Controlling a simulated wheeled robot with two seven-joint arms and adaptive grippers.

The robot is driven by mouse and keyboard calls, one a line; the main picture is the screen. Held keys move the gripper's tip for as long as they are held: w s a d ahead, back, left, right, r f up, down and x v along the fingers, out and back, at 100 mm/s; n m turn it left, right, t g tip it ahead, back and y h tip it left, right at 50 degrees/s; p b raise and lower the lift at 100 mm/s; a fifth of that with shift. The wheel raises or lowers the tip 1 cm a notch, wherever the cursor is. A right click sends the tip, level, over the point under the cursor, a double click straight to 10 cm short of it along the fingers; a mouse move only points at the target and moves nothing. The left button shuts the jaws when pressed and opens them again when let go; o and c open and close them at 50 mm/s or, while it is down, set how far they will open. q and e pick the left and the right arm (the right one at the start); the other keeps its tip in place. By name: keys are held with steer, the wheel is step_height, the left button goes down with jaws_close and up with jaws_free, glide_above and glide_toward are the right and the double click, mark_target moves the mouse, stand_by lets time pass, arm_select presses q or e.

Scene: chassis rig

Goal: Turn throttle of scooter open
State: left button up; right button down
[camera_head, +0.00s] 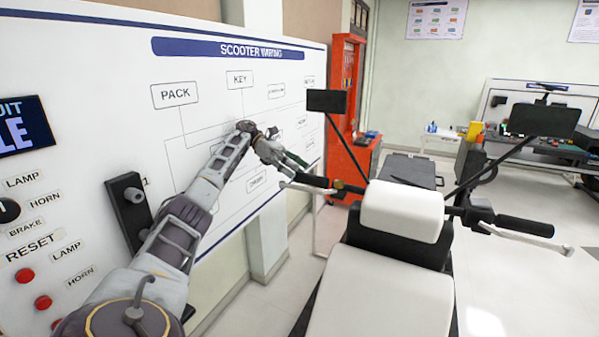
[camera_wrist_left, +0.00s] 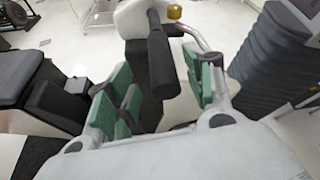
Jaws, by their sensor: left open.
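The scooter (camera_head: 378,290) stands ahead with a white seat, a white head cover (camera_head: 402,210) and handlebars. Its left black grip (camera_head: 313,180) has a silver lever (camera_head: 305,188) beside it. Its right black grip (camera_head: 525,226) also has a silver lever (camera_head: 525,239). My left gripper (camera_head: 293,160) is open close to the left grip. In the left wrist view the green-padded fingers of my left gripper (camera_wrist_left: 157,72) stand on either side of a black grip (camera_wrist_left: 158,58). A silver lever (camera_wrist_left: 205,45) runs close to the right finger. Contact cannot be told. My right gripper is out of view.
A white wiring board (camera_head: 225,85) stands close along the left, with knobs and red buttons. A red tool cabinet (camera_head: 348,110) is behind. Mirrors (camera_head: 327,101) (camera_head: 543,120) rise on stalks above the handlebars. Open floor lies right of the scooter.

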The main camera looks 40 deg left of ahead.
arm_select(q)
steer(key=shift+a+r, duration=0.15)
steer(key=shift+a, duration=0.2)
steer(key=shift+s, duration=0.1)
stand_by(0.3)
